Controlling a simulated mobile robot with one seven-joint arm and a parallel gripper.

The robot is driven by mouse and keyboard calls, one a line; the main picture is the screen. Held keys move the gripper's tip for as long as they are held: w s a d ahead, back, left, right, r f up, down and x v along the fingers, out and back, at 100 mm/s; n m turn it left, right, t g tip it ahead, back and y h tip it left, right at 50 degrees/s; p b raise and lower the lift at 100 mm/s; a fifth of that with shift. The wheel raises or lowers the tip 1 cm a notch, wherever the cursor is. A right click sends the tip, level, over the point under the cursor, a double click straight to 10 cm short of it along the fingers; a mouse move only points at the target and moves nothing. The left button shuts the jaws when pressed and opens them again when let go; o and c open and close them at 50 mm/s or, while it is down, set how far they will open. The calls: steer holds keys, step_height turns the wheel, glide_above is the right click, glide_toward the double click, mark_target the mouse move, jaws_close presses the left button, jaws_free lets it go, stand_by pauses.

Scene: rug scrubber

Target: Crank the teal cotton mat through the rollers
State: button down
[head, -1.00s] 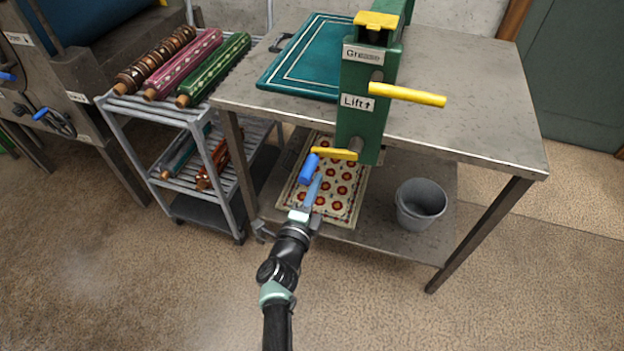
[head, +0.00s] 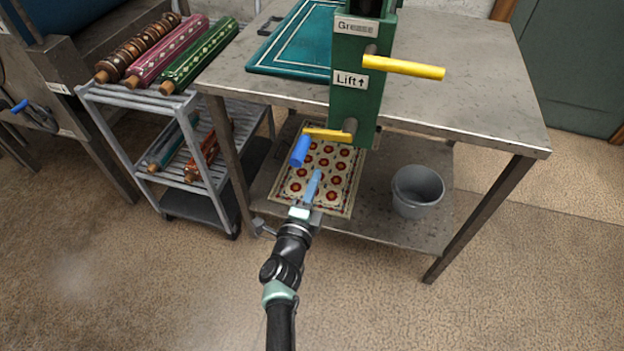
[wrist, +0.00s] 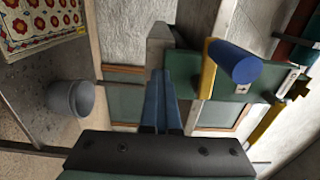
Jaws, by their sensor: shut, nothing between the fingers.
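The teal mat (head: 283,50) with white border lines lies flat on the table top, left of the green roller machine (head: 352,100). Its right part is hidden behind the machine. The crank is a yellow arm (head: 326,134) with a blue handle (head: 301,151), low on the machine's front. A yellow lift lever (head: 403,68) sticks out to the right beside the "Lift" label. My gripper (head: 314,178) is shut and empty, just below and right of the blue handle in the head view, apart from it. In the wrist view, the blue handle (wrist: 233,63) is right of my gripper's fingers (wrist: 160,95).
The metal table (head: 470,100) has a lower shelf with a red-flowered mat (head: 322,170) and a grey bucket (head: 417,191). A cart (head: 150,99) at left holds several rolled rugs (head: 170,52). Floor in front is clear.

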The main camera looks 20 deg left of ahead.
steer(key=f+b, duration=0.1)
steer(key=d+f+b, duration=0.1)
steer(key=b, duration=0.1)
steer(key=f+b, duration=0.1)
steer(key=f, duration=0.1)
steer(key=shift+d+b, duration=0.3)
steer(key=shift+d, duration=0.1)
steer(key=c, duration=1.5)
jaws_free()
steer(key=o, duration=1.3)
steer(key=shift+c, duration=0.2)
steer(key=s+p, duration=0.5)
steer(key=s, duration=0.6)
steer(key=shift+f, duration=0.1)
